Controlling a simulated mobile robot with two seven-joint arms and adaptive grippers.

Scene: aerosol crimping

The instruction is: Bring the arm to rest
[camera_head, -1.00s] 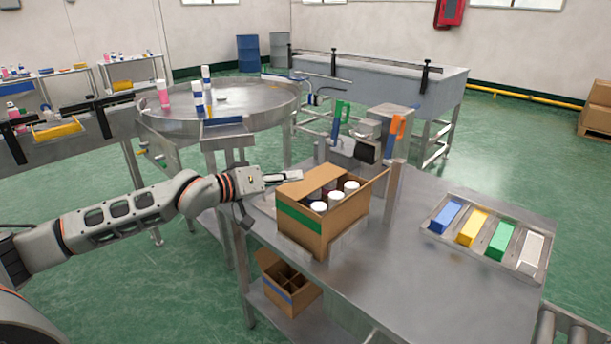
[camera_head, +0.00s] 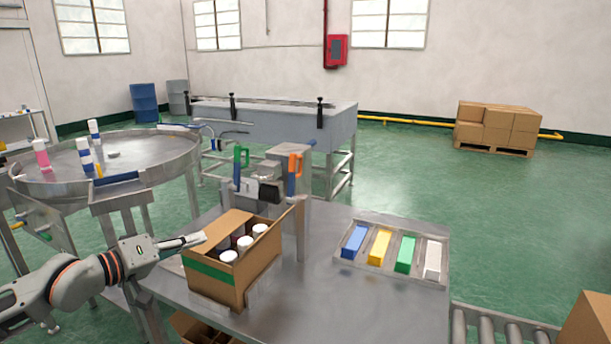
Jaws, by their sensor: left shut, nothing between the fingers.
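My left arm comes in from the lower left. My left gripper (camera_head: 183,241) is shut and empty, with its fingertips close to the left flap of an open cardboard box (camera_head: 213,282). I cannot tell whether the fingertips touch the flap. The box has a green band and holds several white-capped cans (camera_head: 244,243). It stands on the steel table (camera_head: 330,300). My right gripper does not show.
A tray (camera_head: 343,270) with blue, yellow, green and white blocks lies on the table's right part. A machine with green and orange handles (camera_head: 295,166) stands behind the box. A round table (camera_head: 160,160) with several bottles is at left. A roller conveyor (camera_head: 485,328) is at lower right.

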